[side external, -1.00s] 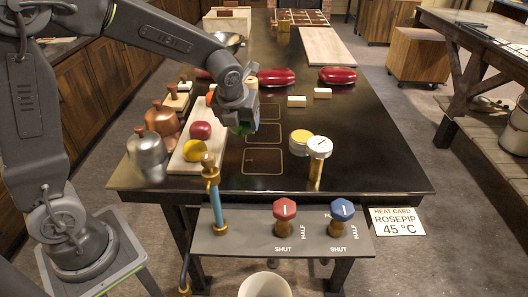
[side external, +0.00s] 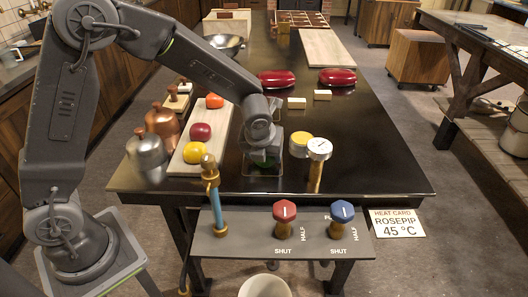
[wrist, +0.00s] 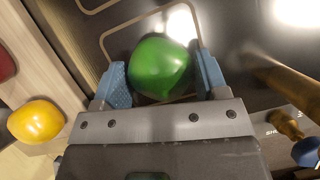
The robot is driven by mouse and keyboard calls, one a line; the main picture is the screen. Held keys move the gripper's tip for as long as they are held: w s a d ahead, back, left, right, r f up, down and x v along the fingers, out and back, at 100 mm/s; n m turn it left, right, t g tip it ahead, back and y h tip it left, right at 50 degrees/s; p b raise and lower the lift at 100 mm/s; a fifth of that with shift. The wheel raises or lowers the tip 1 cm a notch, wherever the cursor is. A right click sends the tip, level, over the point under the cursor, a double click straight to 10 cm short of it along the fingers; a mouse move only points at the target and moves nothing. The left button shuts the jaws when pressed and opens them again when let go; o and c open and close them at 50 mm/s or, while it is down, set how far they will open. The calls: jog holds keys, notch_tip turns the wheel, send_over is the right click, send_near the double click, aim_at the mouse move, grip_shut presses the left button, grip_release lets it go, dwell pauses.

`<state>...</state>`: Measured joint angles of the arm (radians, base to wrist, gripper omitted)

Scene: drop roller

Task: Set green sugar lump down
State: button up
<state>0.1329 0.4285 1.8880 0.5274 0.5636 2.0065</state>
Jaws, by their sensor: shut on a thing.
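The green sugar lump (wrist: 160,66) is a rounded, glossy green piece between the blue-padded fingers of my gripper (wrist: 163,76) in the wrist view. My gripper is shut on it. In the side view, my gripper (side external: 262,158) is low over the nearest outlined square (side external: 246,172) on the dark table, with only a little green showing under it. The wrist view shows the square's outline (wrist: 104,42) around and beyond the lump. I cannot tell whether the lump touches the table.
Left of my gripper, a pale board (side external: 184,165) holds yellow (side external: 195,152), red (side external: 200,132) and orange (side external: 214,101) lumps. Copper (side external: 162,122) and steel (side external: 147,152) vessels stand farther left. A white-topped gauge (side external: 319,150) and yellow-topped tin (side external: 301,140) stand right.

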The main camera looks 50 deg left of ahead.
jog(key=shift+f, duration=0.2)
jog(key=o, duration=0.9)
jog(key=shift+o, duration=0.2)
jog(key=shift+r, duration=0.1)
jog(key=shift+r, duration=0.2)
jog(key=v, duration=1.2)
jog(key=shift+f, duration=0.1)
